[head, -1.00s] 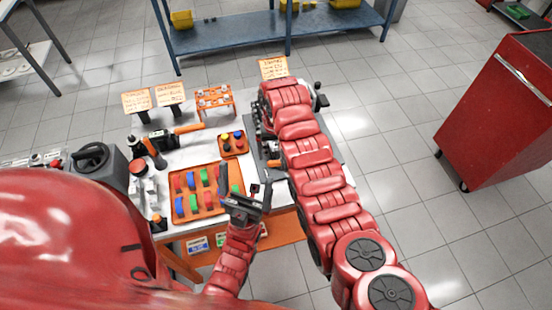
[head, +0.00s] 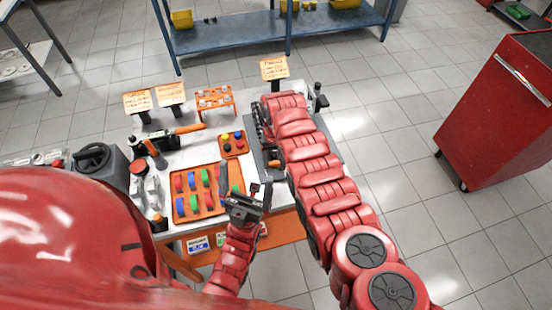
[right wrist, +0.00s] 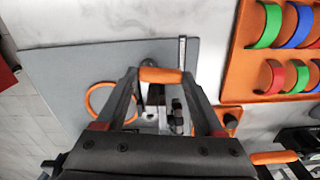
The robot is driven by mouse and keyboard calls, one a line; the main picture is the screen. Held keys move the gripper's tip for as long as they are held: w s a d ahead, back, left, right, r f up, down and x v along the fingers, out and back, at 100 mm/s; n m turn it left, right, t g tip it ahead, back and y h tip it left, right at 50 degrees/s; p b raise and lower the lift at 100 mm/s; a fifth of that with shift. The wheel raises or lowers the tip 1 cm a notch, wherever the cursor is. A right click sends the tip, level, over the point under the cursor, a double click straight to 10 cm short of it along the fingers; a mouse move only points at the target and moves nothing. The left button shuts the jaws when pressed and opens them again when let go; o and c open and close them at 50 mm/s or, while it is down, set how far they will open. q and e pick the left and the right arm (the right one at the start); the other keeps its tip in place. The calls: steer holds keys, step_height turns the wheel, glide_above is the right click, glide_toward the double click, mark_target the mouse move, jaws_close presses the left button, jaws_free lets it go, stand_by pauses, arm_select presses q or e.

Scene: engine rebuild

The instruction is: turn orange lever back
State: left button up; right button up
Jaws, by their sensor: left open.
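The orange lever (right wrist: 160,75) shows in the right wrist view as a short orange bar over the grey plate (right wrist: 50,72). My right gripper (right wrist: 160,80) has one dark fingertip at each end of this bar. Whether the fingers press on it or only stand around it cannot be told. In the head view a small orange piece (head: 275,163), likely the lever, shows left of my right arm. That arm hides most of the plate and the right gripper. My left gripper (head: 247,192) is open and empty at the near edge of the table.
An orange tray (head: 222,210) with coloured half rings lies left of my left gripper. A small orange tray (head: 239,153) with coloured caps is behind it. An orange ring (right wrist: 88,100) lies on the plate. A red cabinet (head: 500,115) stands far right, with floor between.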

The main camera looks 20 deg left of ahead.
steer(key=c, duration=0.8)
